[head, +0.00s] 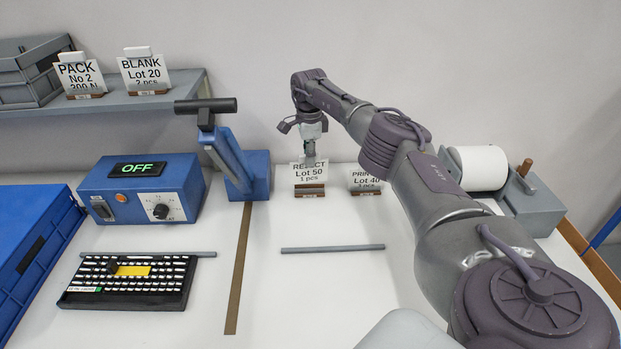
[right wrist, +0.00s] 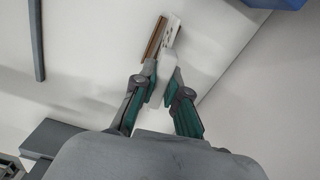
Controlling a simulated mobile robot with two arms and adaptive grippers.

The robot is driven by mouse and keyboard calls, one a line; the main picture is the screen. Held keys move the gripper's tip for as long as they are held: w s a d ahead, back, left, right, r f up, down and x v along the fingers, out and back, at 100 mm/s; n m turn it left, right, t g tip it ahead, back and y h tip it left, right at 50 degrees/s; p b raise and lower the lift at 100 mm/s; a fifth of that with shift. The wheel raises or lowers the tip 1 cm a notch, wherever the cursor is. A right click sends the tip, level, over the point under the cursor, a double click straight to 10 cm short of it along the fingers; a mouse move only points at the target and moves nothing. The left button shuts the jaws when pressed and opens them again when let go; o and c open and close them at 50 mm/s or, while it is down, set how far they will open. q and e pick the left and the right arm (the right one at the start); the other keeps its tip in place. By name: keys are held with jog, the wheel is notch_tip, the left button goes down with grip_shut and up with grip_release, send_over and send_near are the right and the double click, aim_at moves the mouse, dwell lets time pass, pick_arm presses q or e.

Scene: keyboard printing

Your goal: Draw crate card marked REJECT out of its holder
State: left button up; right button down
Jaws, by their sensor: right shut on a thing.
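The crate card marked REJECT (head: 309,174) stands upright at the back of the white table, reading Lot 50, 1 pcs. Its brown holder (head: 309,190) shows right at its lower edge; I cannot tell whether the card is still fully seated. My right gripper (head: 311,159) comes down from above and is shut on the card's top grip. In the right wrist view, the fingers (right wrist: 163,84) close on the card's white grip, with the card (right wrist: 173,32) seen nearly edge-on beside the brown holder (right wrist: 154,40). My left gripper is not in view.
A PRINT card (head: 366,180) stands close to the right, partly behind my arm. A blue press (head: 246,172) stands to the left, with a blue OFF box (head: 150,190) and a keyboard (head: 130,283). A grey bar (head: 332,249) lies in front. PACK (head: 80,75) and BLANK (head: 144,70) cards stand on a shelf.

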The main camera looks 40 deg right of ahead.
notch_tip(320, 180, up, 4)
jog(key=p, duration=0.3)
jog(key=shift+r, duration=0.1)
dwell(0.6)
